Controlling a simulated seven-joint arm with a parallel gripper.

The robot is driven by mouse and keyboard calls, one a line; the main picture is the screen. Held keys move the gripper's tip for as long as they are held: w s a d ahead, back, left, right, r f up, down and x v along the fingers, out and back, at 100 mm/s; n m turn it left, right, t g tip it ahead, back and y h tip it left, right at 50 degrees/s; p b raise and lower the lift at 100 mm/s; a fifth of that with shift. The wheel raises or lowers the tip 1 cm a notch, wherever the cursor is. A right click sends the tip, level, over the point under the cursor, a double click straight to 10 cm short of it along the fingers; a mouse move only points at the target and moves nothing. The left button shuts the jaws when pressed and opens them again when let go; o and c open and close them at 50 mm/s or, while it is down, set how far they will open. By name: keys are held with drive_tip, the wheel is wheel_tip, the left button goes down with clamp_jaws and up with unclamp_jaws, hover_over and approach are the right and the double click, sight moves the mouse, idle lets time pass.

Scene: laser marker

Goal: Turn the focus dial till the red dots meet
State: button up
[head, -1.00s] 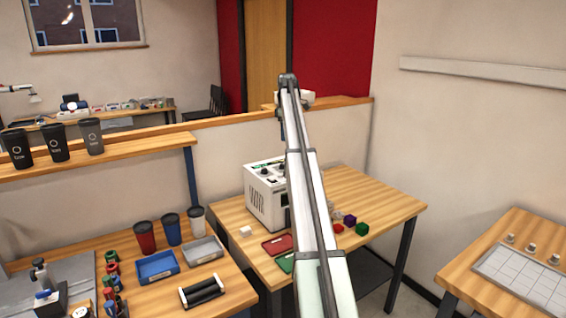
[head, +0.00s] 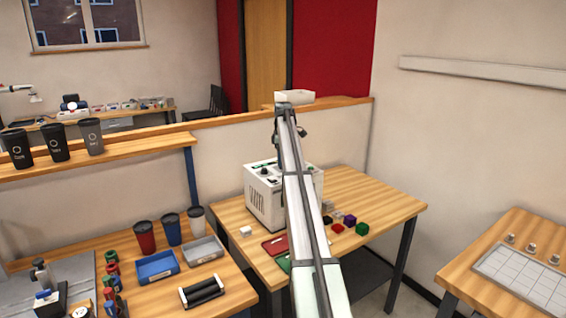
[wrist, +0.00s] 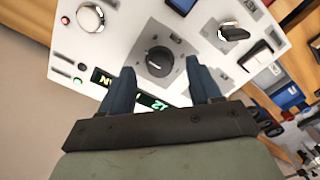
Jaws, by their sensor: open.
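The laser marker (head: 265,201) is a white box on the wooden table, partly behind my arm in the head view. Its white control panel (wrist: 125,35) fills much of the wrist view. A round black dial (wrist: 160,58) sits on the panel between the fingertips of my gripper (wrist: 159,66). The gripper is open, with one blue finger to each side of the dial; I cannot tell whether they touch it. I cannot tell the dial's label. A green-lit display (wrist: 152,101) is partly hidden by the gripper. No red dots can be made out.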

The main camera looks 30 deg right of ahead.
drive_tip(key=shift+f, duration=0.8)
drive_tip(key=shift+c, duration=0.4)
drive_tip(key=c, duration=1)
drive_tip(key=shift+o, duration=0.2)
drive_tip(key=m, duration=0.4)
drive_tip(key=shift+m, duration=2.4)
